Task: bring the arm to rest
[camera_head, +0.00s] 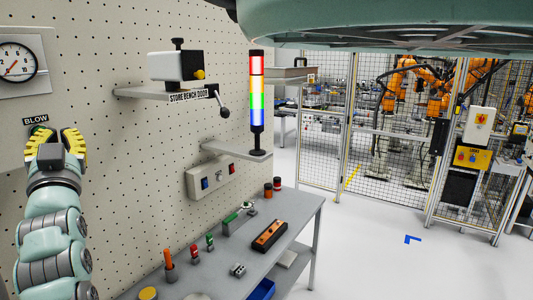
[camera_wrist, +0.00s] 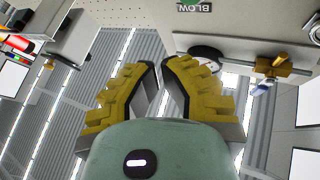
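My gripper (camera_head: 58,134) is raised at the left of the head view, in front of the pegboard wall and just below the BLOW label (camera_head: 36,119). The fingers also show in the wrist view (camera_wrist: 161,70), with a narrow gap between the tips. My arm rises from the bottom left, bent, and is cut off by the frame. No contact with the wall can be made out.
A pressure gauge (camera_head: 17,60) hangs at far left. A wall shelf (camera_head: 140,93) holds a small device; a stack light (camera_head: 256,100) stands beyond. The floor (camera_head: 370,250) at right is clear before the fenced cell.

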